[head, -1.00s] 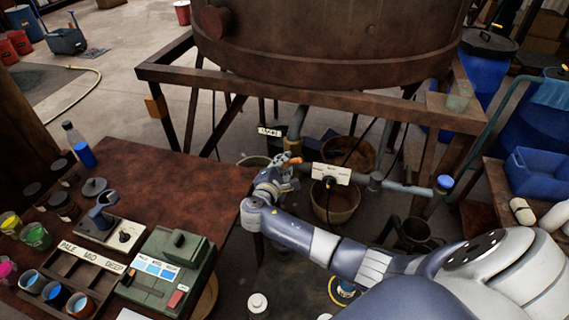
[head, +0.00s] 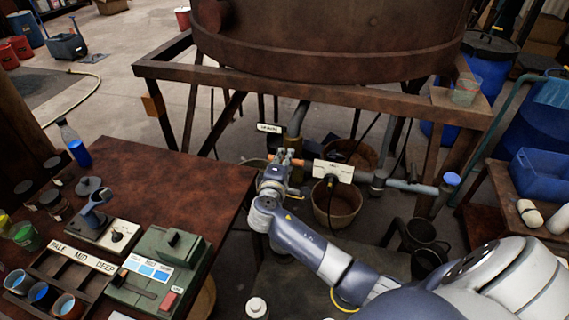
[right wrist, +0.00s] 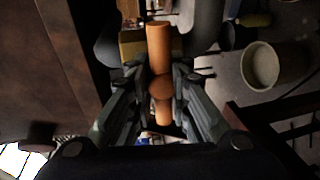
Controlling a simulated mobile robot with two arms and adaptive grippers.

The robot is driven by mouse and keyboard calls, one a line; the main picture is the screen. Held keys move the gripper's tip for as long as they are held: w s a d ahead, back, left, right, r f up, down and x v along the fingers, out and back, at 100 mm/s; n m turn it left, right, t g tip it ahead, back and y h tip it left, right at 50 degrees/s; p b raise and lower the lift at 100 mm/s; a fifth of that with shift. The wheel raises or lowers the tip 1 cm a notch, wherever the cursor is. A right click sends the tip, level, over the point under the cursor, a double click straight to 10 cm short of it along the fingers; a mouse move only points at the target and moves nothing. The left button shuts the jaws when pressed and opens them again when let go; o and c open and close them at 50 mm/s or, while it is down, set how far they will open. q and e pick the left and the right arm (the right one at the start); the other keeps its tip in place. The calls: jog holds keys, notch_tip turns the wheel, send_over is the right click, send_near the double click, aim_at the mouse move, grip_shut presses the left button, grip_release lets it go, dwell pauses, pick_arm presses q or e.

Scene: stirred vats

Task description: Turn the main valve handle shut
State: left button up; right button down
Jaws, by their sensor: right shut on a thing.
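The main valve handle, an orange bar with a round boss, runs nearly upright through the right wrist view (right wrist: 159,48). In the head view only small orange parts of it (head: 297,162) show, on the pipework below the vat. My right gripper (right wrist: 162,88) has a finger on each side of the handle and is shut on it. In the head view the right gripper (head: 278,170) is at the valve, just past the table's right edge, and partly hides the handle. My left gripper is not in view.
A brown vat (head: 330,45) stands on a rusty frame (head: 300,92) above the pipes. A grey pipe with a white label (head: 333,171) runs right from the valve. Buckets (head: 338,203) stand below. A brown table (head: 165,180) with instruments is close on the left.

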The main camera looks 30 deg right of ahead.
jog(key=shift+s+f, duration=0.15)
jog(key=shift+f, duration=0.3)
jog(key=c, duration=1.5)
grip_release()
jog(key=shift+c, duration=0.2)
jog(key=shift+r, duration=0.1)
jog(key=shift+r, duration=0.1)
jog(key=v, duration=1.2)
